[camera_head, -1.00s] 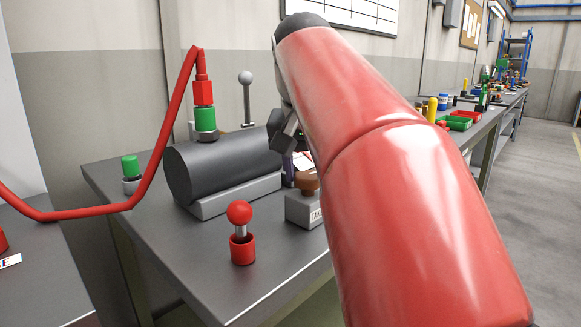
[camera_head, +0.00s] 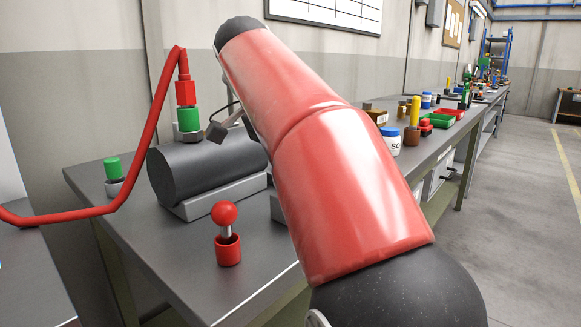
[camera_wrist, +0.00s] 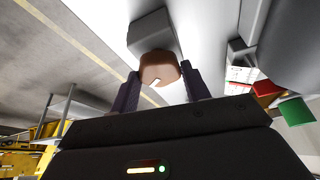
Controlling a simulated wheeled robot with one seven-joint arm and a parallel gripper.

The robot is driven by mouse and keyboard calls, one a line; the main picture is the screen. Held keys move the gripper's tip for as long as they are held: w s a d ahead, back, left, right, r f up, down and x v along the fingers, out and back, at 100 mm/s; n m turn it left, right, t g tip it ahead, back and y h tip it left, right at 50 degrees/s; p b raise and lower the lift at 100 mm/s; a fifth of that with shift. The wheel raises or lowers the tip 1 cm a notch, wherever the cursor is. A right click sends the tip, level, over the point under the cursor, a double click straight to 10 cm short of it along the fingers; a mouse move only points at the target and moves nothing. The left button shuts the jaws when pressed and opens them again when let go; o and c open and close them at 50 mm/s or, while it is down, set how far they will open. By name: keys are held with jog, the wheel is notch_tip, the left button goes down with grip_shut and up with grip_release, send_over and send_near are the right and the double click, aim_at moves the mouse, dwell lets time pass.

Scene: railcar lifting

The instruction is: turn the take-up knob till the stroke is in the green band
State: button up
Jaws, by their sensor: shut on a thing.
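The take-up knob (camera_wrist: 160,67) is brown with a small white mark, and sits on a grey block (camera_wrist: 150,32) in the wrist view. My gripper (camera_wrist: 161,88) has its two dark purple fingers on either side of the knob, shut on it. In the head view my red arm hides the knob and the gripper. Only a sliver of the knob's block (camera_head: 277,206) shows there. A white plate with small markings (camera_wrist: 241,75) shows at the right of the wrist view. I cannot read the stroke or its band.
A dark cylinder (camera_head: 200,172) lies on the bench, with a green coupling (camera_head: 188,118) and red hose (camera_head: 150,125) above it. A red ball-topped lever (camera_head: 225,216) stands in front. A green-capped post (camera_head: 113,168) is at left. Bottles and trays (camera_head: 443,120) line the bench behind.

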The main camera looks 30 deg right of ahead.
jog(key=shift+f+m, duration=0.1)
jog(key=shift+m, duration=0.2)
dwell(0.4)
jog(key=o, duration=1)
jog(key=shift+c, duration=0.2)
